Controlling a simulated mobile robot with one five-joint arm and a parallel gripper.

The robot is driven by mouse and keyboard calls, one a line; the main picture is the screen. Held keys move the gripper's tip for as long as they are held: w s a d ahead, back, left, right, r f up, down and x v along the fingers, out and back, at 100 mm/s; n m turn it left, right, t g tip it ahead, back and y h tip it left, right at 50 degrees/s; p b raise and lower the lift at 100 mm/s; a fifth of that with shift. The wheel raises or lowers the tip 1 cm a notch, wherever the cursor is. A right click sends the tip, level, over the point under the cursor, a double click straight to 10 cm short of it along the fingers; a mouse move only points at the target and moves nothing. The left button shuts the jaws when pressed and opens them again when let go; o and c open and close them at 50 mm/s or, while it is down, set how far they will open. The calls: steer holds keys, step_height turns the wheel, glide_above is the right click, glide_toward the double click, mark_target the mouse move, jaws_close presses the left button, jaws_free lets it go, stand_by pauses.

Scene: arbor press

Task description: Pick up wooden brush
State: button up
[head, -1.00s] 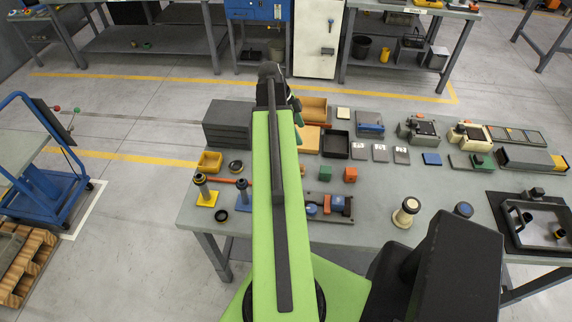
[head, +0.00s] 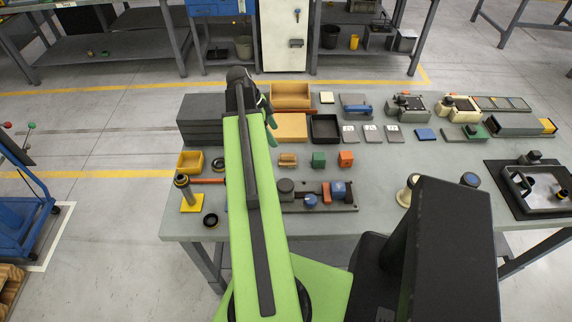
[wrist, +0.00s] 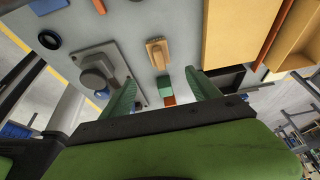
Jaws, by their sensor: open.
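The wooden brush (head: 288,160) is a small tan block lying on the bench, just left of a green cube (head: 318,160). In the wrist view the brush (wrist: 157,53) lies flat, ahead of the fingertips and roughly centred between them. My gripper (head: 271,126) is above the bench, further back than the brush in the head view. In the wrist view my gripper (wrist: 160,78) has its two green fingers spread apart, with nothing held. The brush is not touched by either finger. My arm hides part of the bench to the left of the brush.
An orange cube (head: 346,158) stands right of the green cube. A grey fixture plate (head: 318,207) with knobs lies in front. Behind are a tan board (head: 291,127), an open wooden box (head: 290,91) and a black tray (head: 325,138). Bare bench shows right of the cubes.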

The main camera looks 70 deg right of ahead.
mark_target(286, 154)
steer(key=b+x, duration=0.6)
steer(key=x, duration=0.2)
steer(key=shift+f+b, duration=0.35)
steer(key=shift+f, duration=0.05)
steer(key=shift+s+f+b, duration=0.2)
steer(key=shift+f+b, duration=0.15)
steer(key=shift+s+d+r, duration=0.1)
steer(key=b+x, duration=0.5)
steer(key=shift+f, duration=0.25)
steer(key=shift+r, duration=0.2)
jaws_close()
step_height(286, 154, up, 5)
steer(key=p, duration=0.5)
steer(key=shift+f, duration=0.2)
steer(key=s+r+p, duration=0.6)
steer(key=s, duration=0.5)
steer(key=shift+s+a+r, duration=0.2)
steer(key=shift+s+a, duration=0.1)
